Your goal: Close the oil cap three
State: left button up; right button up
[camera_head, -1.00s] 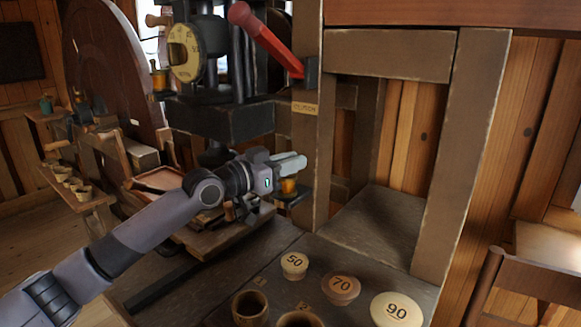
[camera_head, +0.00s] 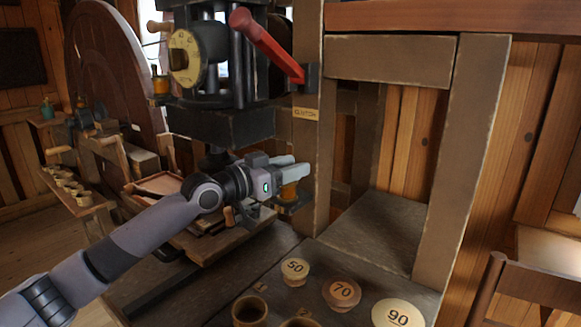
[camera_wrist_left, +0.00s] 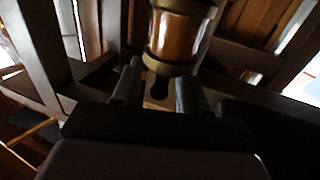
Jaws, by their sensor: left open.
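An amber oil cup (camera_head: 290,191) with brass fittings sits on a small dark bracket at the machine's front post. My left gripper (camera_head: 300,167) is open, with its fingers right above and over the cup, hiding its top. In the left wrist view the cup (camera_wrist_left: 175,35) shows large as a copper-coloured cylinder with brass bands, just beyond the fingers of the open gripper (camera_wrist_left: 158,92). I cannot tell whether the fingers touch it. Its cap's state is hidden. Another amber oil cup (camera_head: 160,82) stands at the machine's left. My right gripper is out of view.
A red lever (camera_head: 266,45) and a dark machine block (camera_head: 220,123) are above the arm. The bench recess (camera_head: 380,230) behind the post is clear.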

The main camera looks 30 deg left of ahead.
pick_arm(q)
jog(key=b+v, duration=0.1)
jog(key=v, duration=0.6)
jog(key=shift+b, duration=0.35)
